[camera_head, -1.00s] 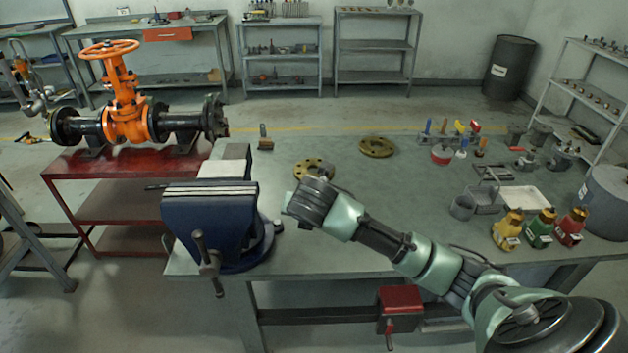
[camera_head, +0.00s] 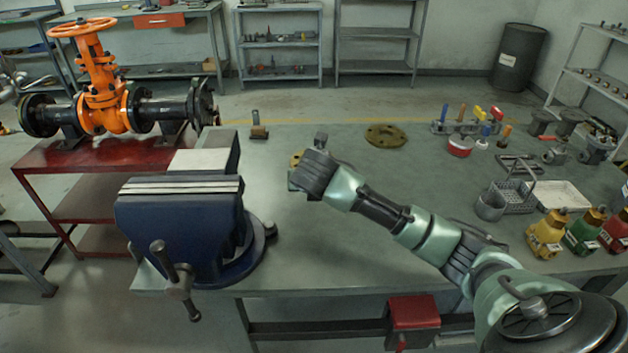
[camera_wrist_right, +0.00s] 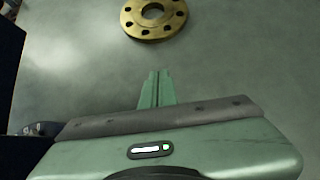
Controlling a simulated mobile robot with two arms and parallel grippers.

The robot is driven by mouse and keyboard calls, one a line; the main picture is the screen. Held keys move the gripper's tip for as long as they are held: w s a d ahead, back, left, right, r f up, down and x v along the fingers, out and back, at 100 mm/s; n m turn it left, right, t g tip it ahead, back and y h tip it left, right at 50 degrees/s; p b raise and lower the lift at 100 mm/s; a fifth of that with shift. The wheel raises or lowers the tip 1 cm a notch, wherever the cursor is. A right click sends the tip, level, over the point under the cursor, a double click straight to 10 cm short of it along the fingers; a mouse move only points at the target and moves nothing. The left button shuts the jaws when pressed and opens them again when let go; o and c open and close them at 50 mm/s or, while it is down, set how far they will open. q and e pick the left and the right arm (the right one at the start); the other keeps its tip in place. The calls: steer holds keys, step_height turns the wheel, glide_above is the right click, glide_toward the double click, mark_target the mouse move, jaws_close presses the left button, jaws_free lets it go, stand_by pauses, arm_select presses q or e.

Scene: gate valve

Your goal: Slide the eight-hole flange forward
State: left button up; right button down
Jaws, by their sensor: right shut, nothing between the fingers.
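A brass flange with a ring of holes (camera_wrist_right: 134,22) lies flat on the bench at the top of the right wrist view. My right gripper (camera_wrist_right: 157,73) is shut and empty, its fingertips pointing at the flange with a gap of bare bench between. In the head view one brass flange (camera_head: 296,159) is mostly hidden behind my right wrist. It appears to be the one in the wrist view. A second brass flange (camera_head: 386,128) lies farther back on the bench. I cannot count holes in the head view. My left gripper is not in view.
A blue vise (camera_head: 180,225) stands at the bench's left front edge. Tools in a rack (camera_head: 470,128), a white tray (camera_head: 552,197) and coloured bottles (camera_head: 548,235) stand to the right. The bench between vise and far flange is mostly clear.

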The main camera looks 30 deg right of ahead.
steer(key=x, duration=0.8)
steer(key=shift+w+d+f+b, duration=0.1)
steer(key=shift+w+f+b, duration=0.05)
steer(key=shift+f+b, duration=0.25)
steer(key=shift+w+d+r, duration=0.15)
steer(key=shift+w+d, duration=0.15)
steer(key=shift+w, duration=0.2)
steer(key=shift+w+d+r, duration=0.15)
steer(key=shift+w+d, duration=0.15)
steer(key=shift+w, duration=0.15)
steer(key=shift+w+d+f, duration=0.1)
steer(key=shift+w+d, duration=0.3)
steer(key=shift+w, duration=0.2)
